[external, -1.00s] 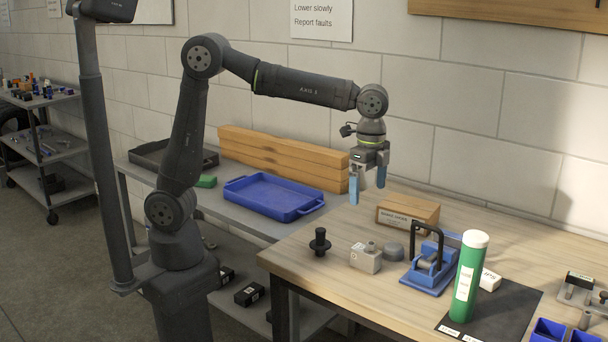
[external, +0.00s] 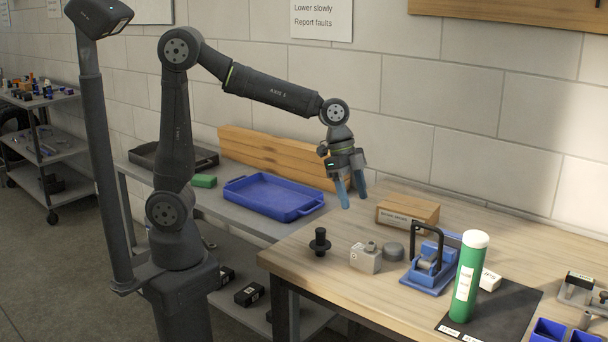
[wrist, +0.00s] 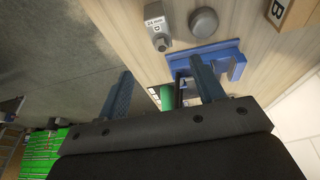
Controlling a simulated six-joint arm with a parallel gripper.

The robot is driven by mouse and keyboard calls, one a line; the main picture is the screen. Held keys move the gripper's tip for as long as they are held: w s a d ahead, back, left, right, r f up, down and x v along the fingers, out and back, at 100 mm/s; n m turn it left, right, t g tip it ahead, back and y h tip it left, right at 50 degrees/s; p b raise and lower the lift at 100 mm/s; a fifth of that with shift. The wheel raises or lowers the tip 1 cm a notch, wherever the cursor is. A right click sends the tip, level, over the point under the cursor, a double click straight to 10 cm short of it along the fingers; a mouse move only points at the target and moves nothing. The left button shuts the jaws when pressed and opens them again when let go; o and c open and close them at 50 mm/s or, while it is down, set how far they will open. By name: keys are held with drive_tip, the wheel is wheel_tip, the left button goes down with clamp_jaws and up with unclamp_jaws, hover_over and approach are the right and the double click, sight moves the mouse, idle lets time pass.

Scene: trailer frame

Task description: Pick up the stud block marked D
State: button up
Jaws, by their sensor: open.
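The stud block marked D (external: 366,258) is a small grey block with a round stud on top, upright on the wooden table near its left front edge. In the wrist view the grey block (wrist: 158,30) shows at the top, and its label appears to read "24 mm" and D. My gripper (external: 354,202) has blue fingers, open and empty, above the table's back left corner. It is behind and above the block, well apart from it. In the wrist view my gripper (wrist: 163,80) has its fingers apart with nothing held between them.
A black knob (external: 319,242) stands left of the block and a grey round puck (external: 392,250) right of it. Farther right are a blue clamp fixture (external: 428,276) and a tall green bottle (external: 465,285). A cardboard box (external: 420,207) sits behind. A blue tray (external: 262,210) is on the lower bench.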

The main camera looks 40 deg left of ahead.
approach(368, 256)
drive_tip(key=shift+h, duration=0.3)
drive_tip(key=f, duration=0.2)
drive_tip(key=w+f, duration=0.1)
drive_tip(key=f, duration=0.1)
drive_tip(key=w+f, duration=0.1)
drive_tip(key=f, duration=0.1)
drive_tip(key=shift+w+a+f, duration=0.1)
drive_tip(key=shift+w+f, duration=0.05)
drive_tip(key=shift+w, duration=0.05)
drive_tip(key=shift+s+x, duration=0.1)
drive_tip(key=shift+x, duration=1.25)
drive_tip(key=shift+s+x, duration=0.15)
drive_tip(key=shift+x, duration=1.25)
drive_tip(key=shift+c, duration=0.2)
clamp_jaws()
